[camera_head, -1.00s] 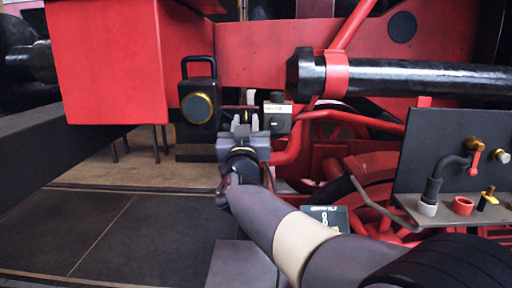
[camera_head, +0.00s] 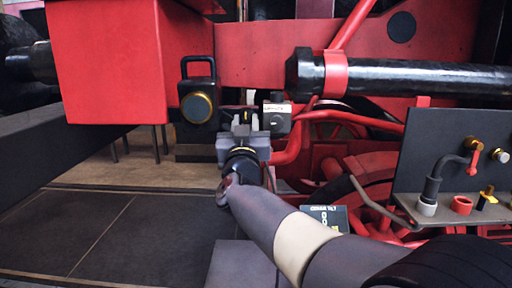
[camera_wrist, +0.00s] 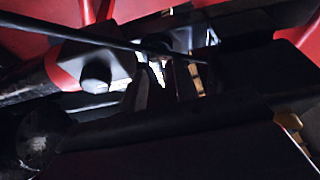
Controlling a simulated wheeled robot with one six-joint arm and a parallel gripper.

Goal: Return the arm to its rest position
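My arm reaches from the lower right of the head view toward the middle. My gripper (camera_head: 245,121) is at its far end, in front of the red machine frame. Its two pale fingers stand apart with a dark gap between them, and I see nothing clearly held there. The wrist view is dark; the space around the fingers is mostly shadowed, with a black rod crossing in front. No rest mark for the arm shows in either view.
Red rods, a black cylinder (camera_head: 420,78) and a fittings panel (camera_head: 450,140) crowd the right. A small sign (camera_head: 326,218) is beside my arm. Open floor (camera_head: 105,235) lies lower left.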

